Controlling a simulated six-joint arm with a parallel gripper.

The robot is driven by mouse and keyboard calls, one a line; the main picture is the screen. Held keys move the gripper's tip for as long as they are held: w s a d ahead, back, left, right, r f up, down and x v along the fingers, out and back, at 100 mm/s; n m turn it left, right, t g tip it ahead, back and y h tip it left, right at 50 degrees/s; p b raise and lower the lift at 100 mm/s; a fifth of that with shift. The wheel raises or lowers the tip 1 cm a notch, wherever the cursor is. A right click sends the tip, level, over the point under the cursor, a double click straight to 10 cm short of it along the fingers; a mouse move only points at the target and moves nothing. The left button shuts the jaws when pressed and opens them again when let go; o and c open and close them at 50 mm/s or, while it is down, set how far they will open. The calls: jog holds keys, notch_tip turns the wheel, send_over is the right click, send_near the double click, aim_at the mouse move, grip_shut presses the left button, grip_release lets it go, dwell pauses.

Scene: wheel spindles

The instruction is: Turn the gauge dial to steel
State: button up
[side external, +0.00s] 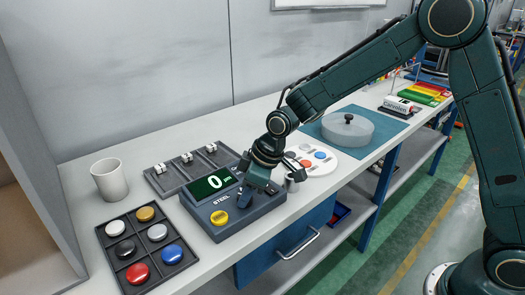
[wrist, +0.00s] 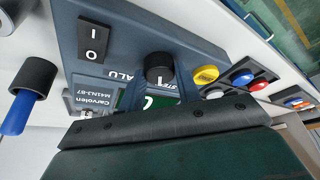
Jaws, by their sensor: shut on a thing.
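The gauge is a dark blue-grey box (side external: 239,222) with a green display (side external: 214,183) reading 0 and a STEEL label beneath. My gripper (side external: 250,194) reaches down onto its right part and hides the dial in the side view. In the wrist view the black round dial (wrist: 159,67) sits between my gripper's fingertips (wrist: 161,76), which are shut on it. A white mark on the dial faces the display side, between the upside-down STEEL and ALU labels. I cannot tell exactly which label it favours. A yellow button (side external: 219,217) is beside the STEEL label.
A rocker switch (wrist: 95,38) is on the gauge. A blue-handled probe (wrist: 20,110) stands near it. A tray of coloured caps (side external: 139,248), a white cup (side external: 109,180) and a slotted rack (side external: 190,167) are to the left. A round lidded disc (side external: 348,130) is behind right.

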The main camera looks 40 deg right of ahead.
jog(key=shift+n, duration=0.5)
jog(key=o, duration=1)
jog(key=shift+r, duration=0.1)
jog(key=v, duration=1.3)
jog(key=shift+w+d+r, duration=0.1)
jog(key=shift+d+r, duration=0.15)
jog(key=shift+r, duration=0.05)
